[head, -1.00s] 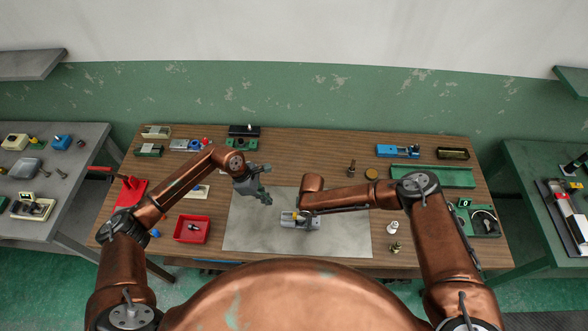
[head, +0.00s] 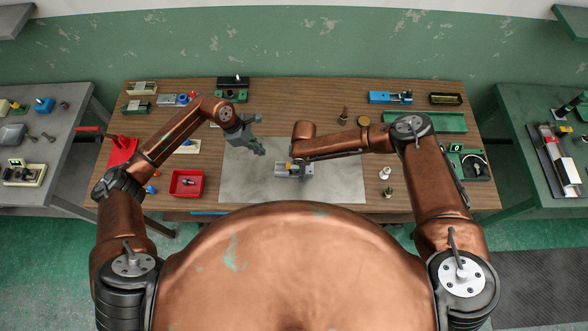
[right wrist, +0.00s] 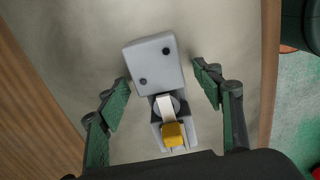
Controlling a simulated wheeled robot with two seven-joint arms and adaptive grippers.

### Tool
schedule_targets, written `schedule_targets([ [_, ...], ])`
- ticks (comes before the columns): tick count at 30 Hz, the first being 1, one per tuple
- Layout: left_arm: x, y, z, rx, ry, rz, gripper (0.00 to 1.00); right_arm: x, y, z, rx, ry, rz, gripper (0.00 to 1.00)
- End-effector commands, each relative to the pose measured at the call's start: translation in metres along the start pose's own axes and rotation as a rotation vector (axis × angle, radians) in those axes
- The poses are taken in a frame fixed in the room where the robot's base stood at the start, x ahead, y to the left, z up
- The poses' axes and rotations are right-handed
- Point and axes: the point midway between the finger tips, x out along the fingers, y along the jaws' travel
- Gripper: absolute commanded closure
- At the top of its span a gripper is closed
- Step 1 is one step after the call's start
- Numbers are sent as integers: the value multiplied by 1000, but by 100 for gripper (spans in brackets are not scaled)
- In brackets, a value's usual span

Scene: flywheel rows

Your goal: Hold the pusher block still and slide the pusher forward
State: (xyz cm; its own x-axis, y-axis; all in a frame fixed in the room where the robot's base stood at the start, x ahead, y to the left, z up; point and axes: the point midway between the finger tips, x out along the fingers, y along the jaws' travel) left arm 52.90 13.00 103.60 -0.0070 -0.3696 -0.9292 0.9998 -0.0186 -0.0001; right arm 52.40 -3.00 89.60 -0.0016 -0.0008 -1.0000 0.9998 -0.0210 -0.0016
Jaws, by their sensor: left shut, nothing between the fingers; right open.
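The grey pusher block (head: 283,171) lies on the grey mat (head: 345,190). In the right wrist view the block (right wrist: 153,64) shows two dark holes, and the pusher, with its white strip and yellow end (right wrist: 174,135), sits in its channel. My right gripper (right wrist: 162,92) is open above the block, one finger on each side, apparently clear of it.
A red bin (head: 187,184) stands left of the mat. A white piece (head: 384,173) and a small brass part (head: 388,192) stand to its right. A green tray (head: 430,122) and a blue device (head: 390,97) are at the back right. The mat's left part is clear.

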Motion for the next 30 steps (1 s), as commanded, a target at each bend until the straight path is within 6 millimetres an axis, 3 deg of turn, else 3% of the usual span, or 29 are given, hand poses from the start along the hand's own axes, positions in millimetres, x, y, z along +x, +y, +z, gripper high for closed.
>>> schedule_targets([
  [16, 0, 0, 0, 0, 0, 0, 100, -99, 1, 0, 1, 0, 2, 40],
  [21, 0, 0, 0, 0, 0, 0, 100, -114, 1, 0, 0, -1, 2, 40],
  [30, 0, 0, 0, 0, 0, 0, 100, -116, 1, 0, 1, -1, 2, 40],
])
